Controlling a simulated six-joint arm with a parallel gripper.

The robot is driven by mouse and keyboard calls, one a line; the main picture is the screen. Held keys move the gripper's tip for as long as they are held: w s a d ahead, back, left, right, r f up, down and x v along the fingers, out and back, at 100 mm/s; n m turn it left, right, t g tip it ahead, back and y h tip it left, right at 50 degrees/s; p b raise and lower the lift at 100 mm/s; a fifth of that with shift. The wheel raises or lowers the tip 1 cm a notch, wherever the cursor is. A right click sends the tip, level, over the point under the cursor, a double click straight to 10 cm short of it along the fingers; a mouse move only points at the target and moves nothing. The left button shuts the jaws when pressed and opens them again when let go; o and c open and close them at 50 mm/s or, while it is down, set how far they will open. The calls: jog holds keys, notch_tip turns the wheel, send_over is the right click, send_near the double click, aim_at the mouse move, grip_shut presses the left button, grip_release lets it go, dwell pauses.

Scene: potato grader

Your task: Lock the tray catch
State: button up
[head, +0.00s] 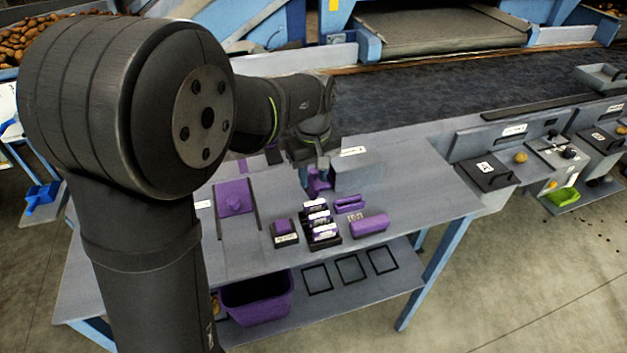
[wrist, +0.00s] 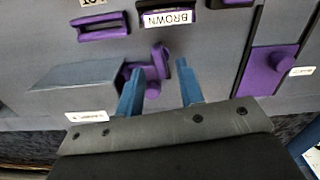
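A small purple piece with an upright arm (head: 318,182), which looks like the catch, stands beside a grey box (head: 358,175) on the bench. In the wrist view this purple catch (wrist: 160,62) lies between my two blue fingertips, at the side of the grey box (wrist: 75,80). My gripper (wrist: 159,68) is open, with a finger on each side of the catch. I cannot tell whether either finger touches it. In the head view my gripper (head: 306,172) is low over the bench and partly hidden by my arm.
A purple plate with a knob (head: 235,198) sits between dark rails at the left. Several labelled white-and-purple pieces (head: 318,218) stand in a dark holder, near a purple block (head: 370,224) and a purple handle (head: 350,203). A purple bin (head: 257,300) is on the shelf below.

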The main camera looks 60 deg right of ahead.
aim_at(310, 188)
jog(key=shift+f, duration=1.15)
grip_shut()
jog(key=shift+m, duration=1)
grip_release()
jog(key=shift+r, duration=0.1)
